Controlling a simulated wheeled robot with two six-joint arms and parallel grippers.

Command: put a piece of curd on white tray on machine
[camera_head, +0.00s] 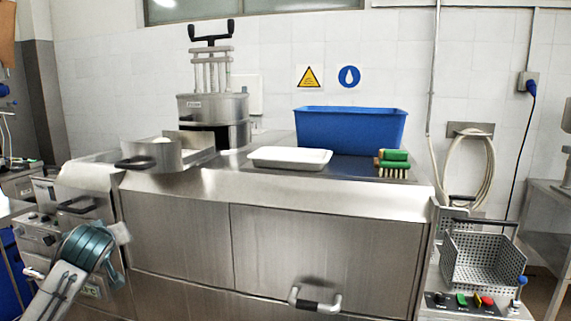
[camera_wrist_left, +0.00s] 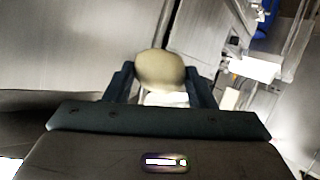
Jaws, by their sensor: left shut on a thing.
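A pale yellowish, rounded piece of curd (camera_wrist_left: 160,70) sits between the dark fingers of my left gripper (camera_wrist_left: 160,88) in the left wrist view. The gripper is shut on it. In the head view my left gripper (camera_head: 118,252) is low at the left, in front of the machine's steel front and below its top; the curd there is blurred and hard to make out. The white tray (camera_head: 290,157) lies flat on the machine top, up and to the right of the gripper, and looks empty. My right gripper is not in view.
A steel pan (camera_head: 180,160) with a black handle and something pale in it stands left of the tray, by a steel press (camera_head: 213,105). A blue bin (camera_head: 350,128) is behind the tray, and green-backed brushes (camera_head: 393,158) lie right. Perforated baskets (camera_head: 483,262) stand at the right.

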